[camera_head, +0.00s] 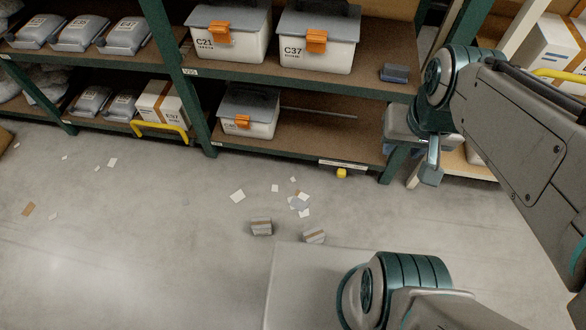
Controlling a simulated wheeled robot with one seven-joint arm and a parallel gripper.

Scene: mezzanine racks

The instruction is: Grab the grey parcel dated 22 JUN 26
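Two small grey parcels lie on the floor below the racks. One parcel (261,227) stands left of the other parcel (314,236), which has a brownish strip on top. No date can be read on either. Several grey bag-like parcels also lie on the left rack, on the upper shelf (82,34) and the lower shelf (90,102); their labels are too small to read for a date. My gripper (431,168) points down at the right, in front of the rack post, above and right of the floor parcels and apart from them. Its finger opening is not clear.
Lidded white bins (231,42) with orange latches stand on the middle rack (278,71), with another bin (249,112) on its lower shelf. A white box (163,103) and yellow handle (160,130) are left. Paper scraps (299,201) litter the otherwise open floor.

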